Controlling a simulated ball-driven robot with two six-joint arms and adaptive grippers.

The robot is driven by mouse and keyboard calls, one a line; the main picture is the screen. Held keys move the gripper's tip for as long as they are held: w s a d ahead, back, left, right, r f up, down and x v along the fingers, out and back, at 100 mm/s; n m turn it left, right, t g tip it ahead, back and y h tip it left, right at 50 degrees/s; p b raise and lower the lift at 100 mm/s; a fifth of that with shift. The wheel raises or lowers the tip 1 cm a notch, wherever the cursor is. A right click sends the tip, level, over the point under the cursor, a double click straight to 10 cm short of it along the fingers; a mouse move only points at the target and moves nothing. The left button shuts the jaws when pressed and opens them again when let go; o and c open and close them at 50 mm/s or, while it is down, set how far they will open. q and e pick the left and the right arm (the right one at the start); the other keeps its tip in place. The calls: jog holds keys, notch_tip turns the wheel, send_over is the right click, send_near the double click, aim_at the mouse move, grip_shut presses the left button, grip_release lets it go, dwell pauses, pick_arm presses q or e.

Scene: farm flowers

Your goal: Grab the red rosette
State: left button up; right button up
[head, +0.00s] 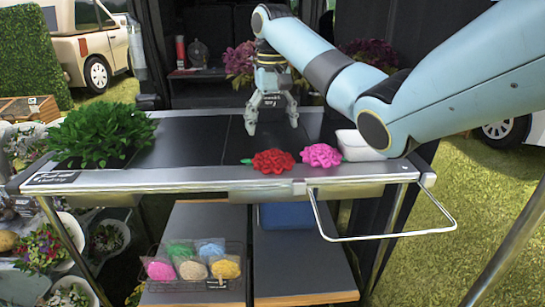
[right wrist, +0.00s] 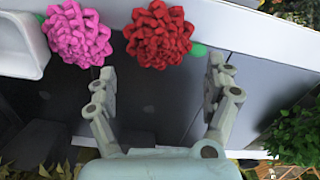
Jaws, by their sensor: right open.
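The red rosette (head: 273,161) lies on the dark top of the cart near its front edge, with a pink rosette (head: 321,155) touching or close on its right. My right gripper (head: 271,128) is open and empty above the cart top, behind the red rosette, fingers pointing down. In the right wrist view the red rosette (right wrist: 158,35) sits beyond the gap between the open fingertips (right wrist: 160,75), apart from them. The pink rosette (right wrist: 77,34) is left of it there. My left gripper is not in view.
A white container (head: 358,145) stands right of the rosettes, partly behind my arm. A leafy green plant (head: 100,132) fills the cart's left end. A wire basket (head: 192,285) of coloured bundles sits on the lower shelf. The middle of the cart top is clear.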

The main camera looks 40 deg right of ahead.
aim_at(273, 152)
jog(key=f, duration=0.6)
jog(key=f+b, duration=0.1)
jog(key=f, duration=0.2)
jog(key=shift+s, duration=0.25)
jog(key=c, duration=1.1)
